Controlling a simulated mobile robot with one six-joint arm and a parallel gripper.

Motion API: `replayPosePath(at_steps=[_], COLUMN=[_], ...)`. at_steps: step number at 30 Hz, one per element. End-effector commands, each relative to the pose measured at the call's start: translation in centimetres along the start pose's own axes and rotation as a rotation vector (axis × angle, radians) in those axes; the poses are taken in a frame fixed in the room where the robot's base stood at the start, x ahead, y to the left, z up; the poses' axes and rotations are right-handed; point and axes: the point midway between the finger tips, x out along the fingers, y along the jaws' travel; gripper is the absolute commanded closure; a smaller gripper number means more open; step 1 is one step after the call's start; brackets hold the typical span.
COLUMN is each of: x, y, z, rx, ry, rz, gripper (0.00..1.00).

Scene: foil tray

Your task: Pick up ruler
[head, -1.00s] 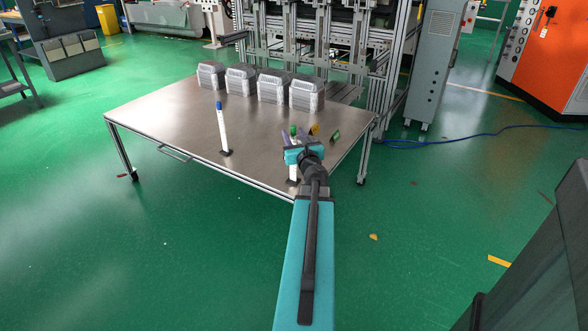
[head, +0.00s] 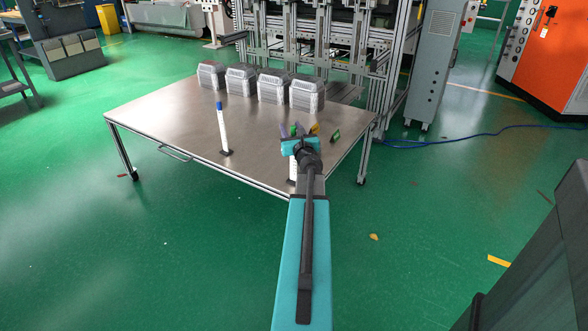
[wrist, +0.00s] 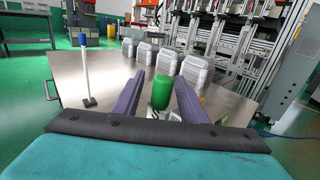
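I cannot make out a ruler for certain in either view. My gripper (head: 300,138) is over the front right part of the metal table (head: 185,122). In the wrist view its two purple fingers (wrist: 161,80) are apart. A green-topped upright piece (wrist: 160,92) shows between them, with a gap at each side; its lower part is partly hidden. In the head view, a small yellow thing (head: 314,128) and a small dark green thing (head: 335,136) show just beyond and to the right of my gripper. They are too small to name.
A white post with a blue top (head: 222,128) stands on the table left of my gripper; it also shows in the wrist view (wrist: 85,68). Several stacks of foil trays (head: 272,87) line the back edge. A metal frame stands behind.

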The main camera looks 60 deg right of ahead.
Motion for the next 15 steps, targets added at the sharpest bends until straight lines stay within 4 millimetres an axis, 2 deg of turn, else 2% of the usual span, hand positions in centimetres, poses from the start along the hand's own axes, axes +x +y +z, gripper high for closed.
replayPosePath(at_steps=[11, 15], x=[-0.02, -0.03], y=[-0.01, -0.02], z=[0.0, 0.0], rx=[0.0, 0.0], ry=[0.0, 0.0], rz=[0.0, 0.0], gripper=[0.61, 0.81])
